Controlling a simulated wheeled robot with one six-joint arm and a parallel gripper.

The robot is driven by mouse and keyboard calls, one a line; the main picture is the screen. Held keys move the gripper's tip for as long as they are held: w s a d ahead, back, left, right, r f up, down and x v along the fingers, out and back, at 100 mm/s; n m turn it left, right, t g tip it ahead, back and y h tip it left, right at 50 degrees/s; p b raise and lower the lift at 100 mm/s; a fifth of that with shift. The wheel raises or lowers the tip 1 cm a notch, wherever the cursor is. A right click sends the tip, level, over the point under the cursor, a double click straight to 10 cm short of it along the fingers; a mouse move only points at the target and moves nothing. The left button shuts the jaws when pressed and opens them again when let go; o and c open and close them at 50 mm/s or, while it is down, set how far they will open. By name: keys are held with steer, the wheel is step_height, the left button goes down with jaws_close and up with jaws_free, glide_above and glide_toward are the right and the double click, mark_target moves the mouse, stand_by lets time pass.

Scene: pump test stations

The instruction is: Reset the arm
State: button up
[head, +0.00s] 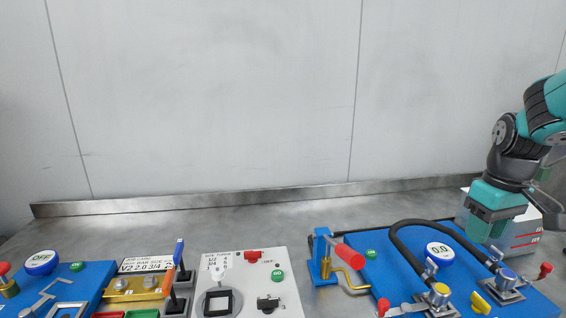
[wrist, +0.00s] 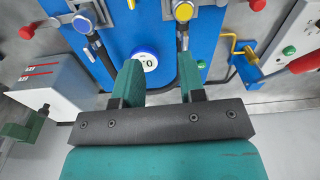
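My gripper (head: 487,224) is at the right of the head view, pointing down over the right end of the blue pump station (head: 395,262). In the wrist view my gripper (wrist: 160,80) shows two teal fingers set apart, with nothing held between them. A black hose (head: 400,230) arches over the panel between two fittings. The fingers partly cover the panel in the wrist view.
A white box (head: 526,236) stands close behind my gripper at the right. A red-handled lever (head: 348,251) stands left of the blue panel. A white panel (head: 250,290) and another blue station (head: 85,285) are further left. The bench behind the stations is clear up to the wall.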

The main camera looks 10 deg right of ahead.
steer(key=s+a+r+n+y, duration=0.1)
steer(key=s+a+n, duration=0.1)
steer(key=a, duration=0.8)
steer(key=s+a+r+n+y, duration=0.1)
steer(key=s+a+n, duration=0.15)
steer(key=a, duration=0.65)
steer(key=s+a+r+n+y, duration=0.1)
steer(key=s+a+y, duration=0.1)
steer(key=s+a, duration=0.8)
steer(key=shift+s, duration=0.2)
steer(key=shift+n, duration=0.25)
